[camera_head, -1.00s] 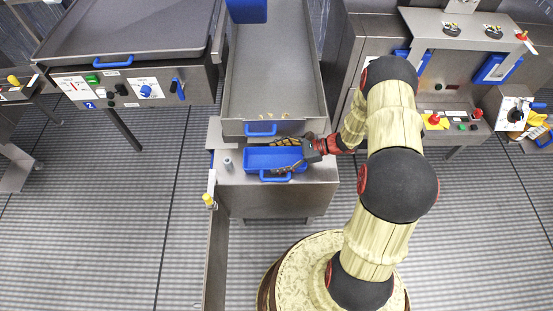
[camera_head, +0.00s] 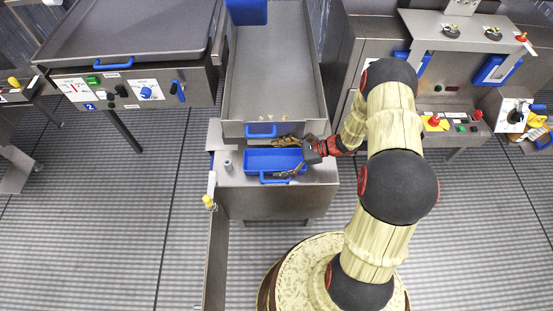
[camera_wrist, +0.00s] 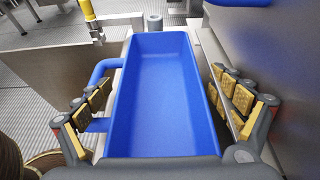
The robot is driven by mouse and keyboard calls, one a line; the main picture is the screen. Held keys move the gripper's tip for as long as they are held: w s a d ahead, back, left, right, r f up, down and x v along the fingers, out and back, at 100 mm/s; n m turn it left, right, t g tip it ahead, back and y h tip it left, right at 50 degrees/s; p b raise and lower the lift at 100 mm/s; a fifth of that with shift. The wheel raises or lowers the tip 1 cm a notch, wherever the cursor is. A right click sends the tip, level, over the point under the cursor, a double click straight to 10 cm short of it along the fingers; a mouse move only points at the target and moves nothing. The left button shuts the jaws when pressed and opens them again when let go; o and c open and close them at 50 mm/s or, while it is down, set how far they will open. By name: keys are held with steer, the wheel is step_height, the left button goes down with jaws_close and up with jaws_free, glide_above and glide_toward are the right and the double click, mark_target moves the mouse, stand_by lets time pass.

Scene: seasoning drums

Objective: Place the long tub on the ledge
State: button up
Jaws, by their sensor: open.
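The long tub is a blue, open-topped, empty tub (camera_head: 262,160) on the steel ledge (camera_head: 234,180) below the chute of the middle machine. In the wrist view the tub (camera_wrist: 160,85) runs away from me, with a blue handle on its left side. My gripper (camera_head: 290,156) is at the tub's right end, open. In the wrist view my gripper (camera_wrist: 166,110) has its padded fingers on either side of the tub, one left and one right, with the tub between them. I cannot tell whether the fingers touch its walls.
A steel chute (camera_head: 272,80) with a blue handle (camera_head: 261,130) stands directly behind the tub. A small grey post (camera_head: 228,165) stands left of the tub. A yellow-topped post (camera_head: 208,200) is at the ledge's left edge. The floor left of the ledge is clear.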

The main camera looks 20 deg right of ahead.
steer(key=p+v, duration=0.3)
steer(key=v, duration=0.8)
steer(key=shift+w+r, duration=0.1)
steer(key=shift+s+d+r, duration=0.2)
steer(key=shift+d, duration=0.3)
